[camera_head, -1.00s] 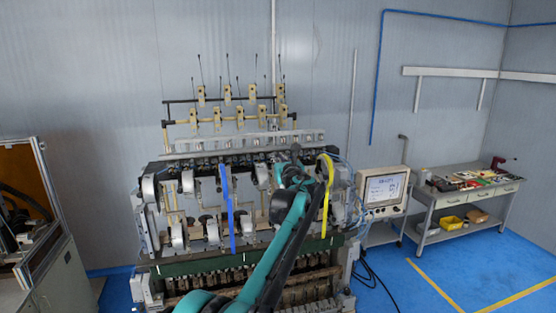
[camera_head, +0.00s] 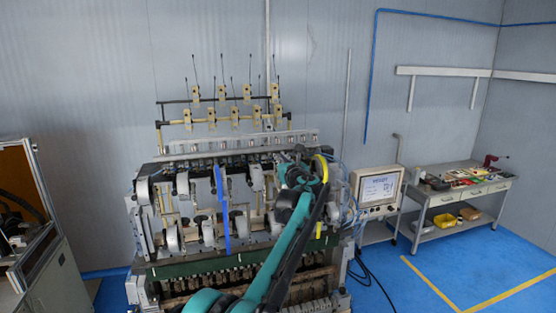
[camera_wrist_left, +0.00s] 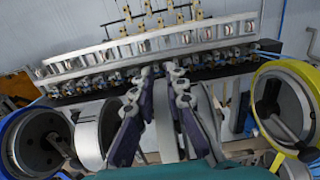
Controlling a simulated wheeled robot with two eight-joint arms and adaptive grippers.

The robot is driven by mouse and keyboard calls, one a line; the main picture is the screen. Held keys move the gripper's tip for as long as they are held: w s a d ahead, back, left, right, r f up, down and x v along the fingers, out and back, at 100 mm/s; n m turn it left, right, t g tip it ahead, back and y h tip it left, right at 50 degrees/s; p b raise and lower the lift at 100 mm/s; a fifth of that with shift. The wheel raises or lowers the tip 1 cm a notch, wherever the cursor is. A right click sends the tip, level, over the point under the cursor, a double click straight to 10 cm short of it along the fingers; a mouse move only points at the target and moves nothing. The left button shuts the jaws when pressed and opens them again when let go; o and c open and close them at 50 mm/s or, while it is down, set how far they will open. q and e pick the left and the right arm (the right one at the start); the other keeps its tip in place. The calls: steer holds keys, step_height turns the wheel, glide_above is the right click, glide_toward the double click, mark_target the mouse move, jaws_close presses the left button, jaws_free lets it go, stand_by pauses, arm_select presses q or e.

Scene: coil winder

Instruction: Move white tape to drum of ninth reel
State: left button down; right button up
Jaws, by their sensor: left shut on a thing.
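My left gripper (camera_head: 298,165) is at the upper right part of the coil winder, beside the yellow tape (camera_head: 321,168), which my arm partly covers. In the left wrist view, the two dark fingers (camera_wrist_left: 163,76) are closed around a pale, upright, disc-like band (camera_wrist_left: 165,122), which looks like the white tape. Its lower part is hidden. The blue tape (camera_head: 226,215) hangs on a reel left of the gripper. In the wrist view, the blue-rimmed reel (camera_wrist_left: 16,135) is at the left and the yellow one (camera_wrist_left: 306,78) at the right. My right gripper is not in view.
Grey-white drums (camera_head: 142,190) line the winder's front in two rows. A row of tensioners (camera_head: 236,113) with thin rods stands above. A control screen (camera_head: 379,188) and a tool bench (camera_head: 465,184) stand to the right, with clear blue floor in front of the bench.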

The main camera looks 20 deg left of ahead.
arm_select(q)
steer(key=shift+w+d, duration=0.6)
steer(key=shift+d, duration=0.25)
steer(key=c, duration=1.8)
jaws_free()
steer(key=shift+d, duration=0.1)
steer(key=shift+s+d, duration=0.35)
steer(key=shift+s, duration=0.15)
steer(key=shift+r+b+v, duration=0.15)
steer(key=shift+b+v, duration=0.3)
steer(key=shift+v, duration=0.75)
steer(key=shift+r+b+v, duration=0.15)
steer(key=shift+b+v, duration=0.25)
steer(key=shift+v, duration=0.8)
